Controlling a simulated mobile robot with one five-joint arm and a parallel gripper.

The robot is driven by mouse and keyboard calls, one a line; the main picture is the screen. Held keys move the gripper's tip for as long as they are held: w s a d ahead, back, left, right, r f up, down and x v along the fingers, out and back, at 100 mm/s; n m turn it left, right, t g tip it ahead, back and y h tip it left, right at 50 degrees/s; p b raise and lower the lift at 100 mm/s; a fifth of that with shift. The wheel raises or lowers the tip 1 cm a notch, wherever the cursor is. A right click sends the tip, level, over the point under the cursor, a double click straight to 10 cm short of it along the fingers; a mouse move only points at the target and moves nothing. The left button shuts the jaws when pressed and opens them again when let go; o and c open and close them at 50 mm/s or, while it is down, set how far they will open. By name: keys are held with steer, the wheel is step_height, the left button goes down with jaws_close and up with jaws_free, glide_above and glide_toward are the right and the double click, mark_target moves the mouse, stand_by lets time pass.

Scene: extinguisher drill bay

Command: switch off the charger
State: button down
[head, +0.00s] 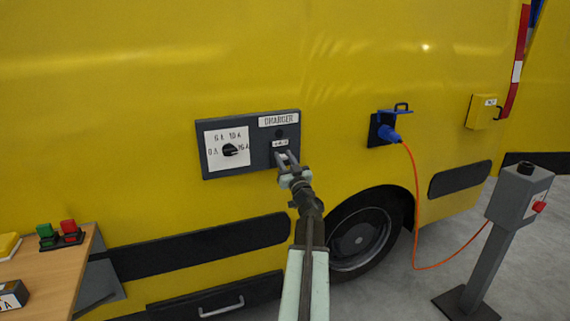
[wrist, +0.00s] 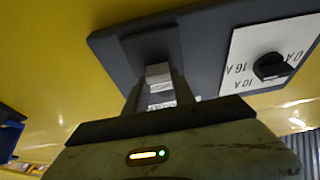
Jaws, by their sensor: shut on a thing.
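The charger panel (head: 252,118) is a dark grey plate on the yellow van side, labelled CHARGER. Its left half bears a white dial plate with a black knob (head: 230,150), marked in amperes; the knob's exact setting is too small to read. My gripper (head: 286,159) is at the panel's lower right, just below a small white label. In the wrist view the panel (wrist: 208,40) appears upside down. There my gripper (wrist: 160,92) is shut on a small light grey switch lever (wrist: 158,71) standing out from a dark housing. The lever's position is unclear.
A blue plug (head: 388,133) with an orange cable sits in the van's socket to the right. The cable runs to a grey post (head: 490,240) with a red button. A wooden table (head: 62,262) with green and red buttons stands at lower left.

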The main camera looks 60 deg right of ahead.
steer(key=c, duration=1)
jaws_free()
steer(key=shift+c, duration=0.2)
steer(key=b+v, duration=0.2)
steer(key=v, duration=0.5)
steer(key=shift+s+a+f, duration=0.15)
steer(key=shift+s, duration=0.2)
